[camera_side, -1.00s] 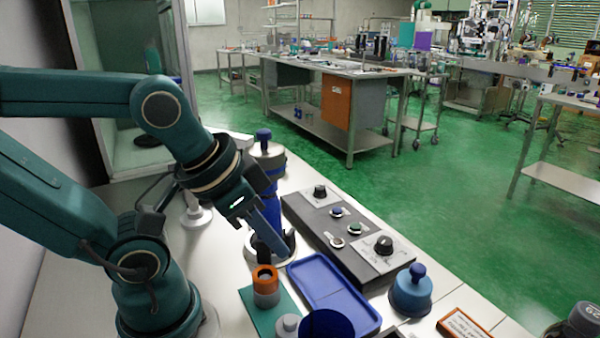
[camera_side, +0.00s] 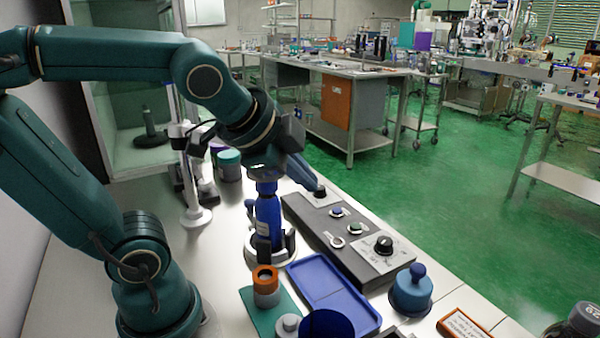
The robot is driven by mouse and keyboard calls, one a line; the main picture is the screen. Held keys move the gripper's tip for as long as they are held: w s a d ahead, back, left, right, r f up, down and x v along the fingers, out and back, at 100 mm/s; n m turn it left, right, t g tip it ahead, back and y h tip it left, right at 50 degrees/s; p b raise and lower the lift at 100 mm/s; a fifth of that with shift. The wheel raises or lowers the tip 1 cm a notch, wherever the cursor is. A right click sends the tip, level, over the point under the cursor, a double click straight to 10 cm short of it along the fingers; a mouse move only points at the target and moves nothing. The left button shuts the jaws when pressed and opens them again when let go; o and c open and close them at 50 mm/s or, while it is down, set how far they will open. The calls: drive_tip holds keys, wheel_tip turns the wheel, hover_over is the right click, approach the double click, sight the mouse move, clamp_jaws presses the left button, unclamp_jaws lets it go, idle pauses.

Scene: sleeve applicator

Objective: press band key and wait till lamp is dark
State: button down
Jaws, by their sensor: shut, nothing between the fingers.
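A dark control box (camera_side: 345,238) lies on the bench, right of centre. It carries a black knob (camera_side: 383,245) on a pale plate at its near end and another knob (camera_side: 320,192) at its far end. Between them are a blue round button (camera_side: 337,212), a green round button (camera_side: 354,228) and a pale round fitting (camera_side: 337,242). I cannot read which is the band key or which is the lamp. My gripper (camera_side: 315,187) is shut and empty, its tip over the box's far end by the far knob. Contact cannot be told.
A blue bottle (camera_side: 268,215) stands in a pale ringed holder left of the box. A blue tray (camera_side: 335,292), an orange-and-grey ring stack (camera_side: 265,285) and a blue domed piece with a knob (camera_side: 411,292) are nearer. A white stand (camera_side: 196,214) is behind left.

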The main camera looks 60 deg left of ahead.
drive_tip(key=w+a+r+m+y, duration=0.1)
drive_tip(key=w+a+m+y, duration=0.2)
drive_tip(key=w+a+m, duration=0.65)
drive_tip(key=g, duration=0.1)
hover_over(337, 212)
wheel_tip(337, 212, down, 7)
drive_tip(key=shift+m+y, duration=0.4)
drive_tip(key=shift+m, duration=0.05)
drive_tip(key=shift+f, duration=0.2)
drive_tip(key=shift+f, duration=4.3)
drive_tip(key=shift+f, duration=0.15)
drive_tip(key=shift+f, duration=0.3)
